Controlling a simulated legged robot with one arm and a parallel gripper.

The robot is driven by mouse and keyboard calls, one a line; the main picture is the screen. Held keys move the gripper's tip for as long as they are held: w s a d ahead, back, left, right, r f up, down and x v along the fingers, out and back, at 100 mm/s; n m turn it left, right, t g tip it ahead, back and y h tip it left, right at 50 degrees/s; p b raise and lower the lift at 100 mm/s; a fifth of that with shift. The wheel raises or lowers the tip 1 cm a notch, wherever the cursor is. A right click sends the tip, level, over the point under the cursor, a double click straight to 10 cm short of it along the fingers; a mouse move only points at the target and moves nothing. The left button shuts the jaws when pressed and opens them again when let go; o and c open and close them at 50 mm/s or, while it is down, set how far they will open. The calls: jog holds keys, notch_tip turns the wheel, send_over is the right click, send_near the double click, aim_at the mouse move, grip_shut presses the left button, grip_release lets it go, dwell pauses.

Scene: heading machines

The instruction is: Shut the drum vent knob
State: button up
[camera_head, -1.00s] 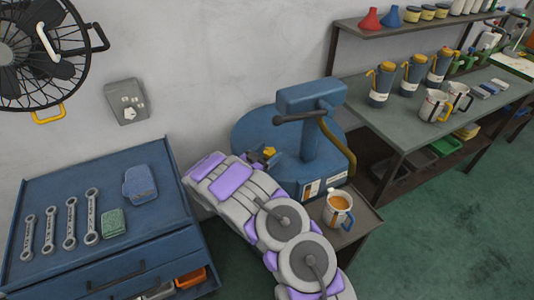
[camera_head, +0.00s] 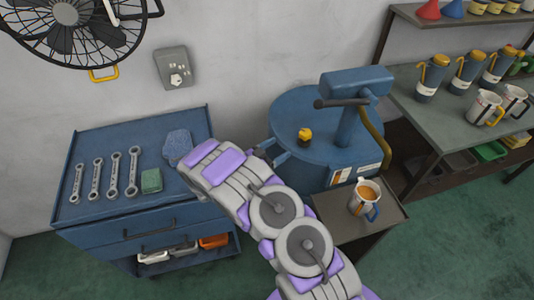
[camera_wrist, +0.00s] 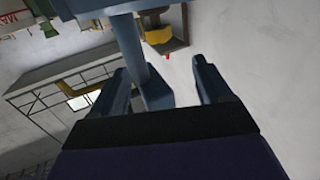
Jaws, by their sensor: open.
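The blue drum (camera_head: 287,108) stands against the wall with a blue pump head (camera_head: 356,82) on it. A small yellow knob (camera_head: 305,133) on a dark base sits on the drum's top, left of the pump column. My gripper (camera_head: 270,152) is open and empty at the drum's near left edge, left of and apart from the knob. In the wrist view my gripper (camera_wrist: 163,86) shows two spread blue fingers. A blue post and block show between them, and I cannot tell what these belong to. I cannot tell whether a yellow shape beyond is the knob. The knob's setting is unclear.
A blue tool cabinet (camera_head: 133,223) with several wrenches, a green sponge (camera_head: 151,180) and a blue cloth (camera_head: 178,146) stands left. A mug (camera_head: 365,198) is on a low stand near the drum. A bench (camera_head: 440,120) with mugs stands right. A fan (camera_head: 75,30) is upper left.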

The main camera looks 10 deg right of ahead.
jog(key=shift+p+v, duration=0.3)
jog(key=shift+v, duration=1.85)
